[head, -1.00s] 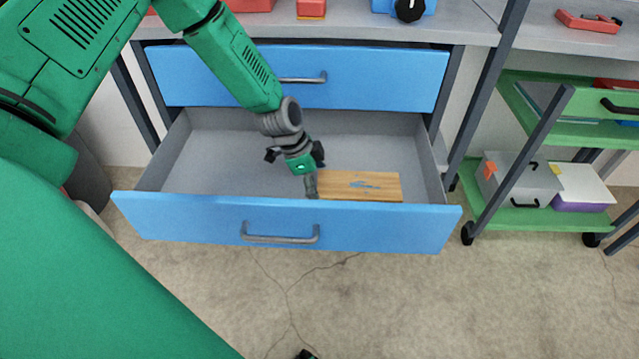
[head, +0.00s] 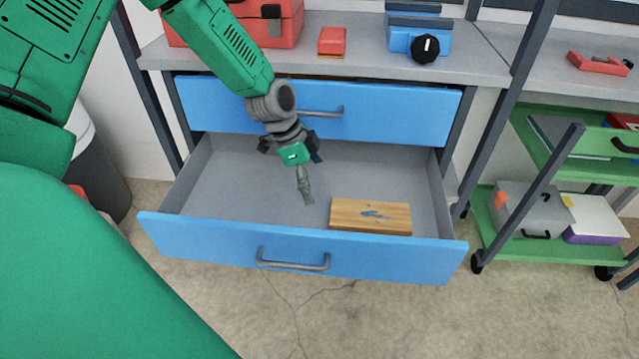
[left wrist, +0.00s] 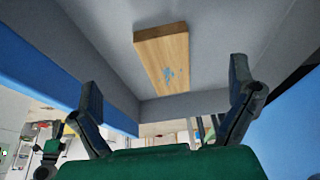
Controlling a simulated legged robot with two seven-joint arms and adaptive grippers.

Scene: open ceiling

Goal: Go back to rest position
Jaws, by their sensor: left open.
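My left gripper (head: 305,190) is in the head view, over the open lower drawer (head: 300,248). Its jaws are open and empty. A wooden block (head: 371,214) with a blue mark lies on the drawer floor near the front wall. The gripper is to the left of the block and apart from it. In the left wrist view, both fingers are spread wide with nothing between them, and the block (left wrist: 165,55) shows beyond them.
A green cart (head: 520,215) stands at right; a grey bin (head: 98,165) at left.

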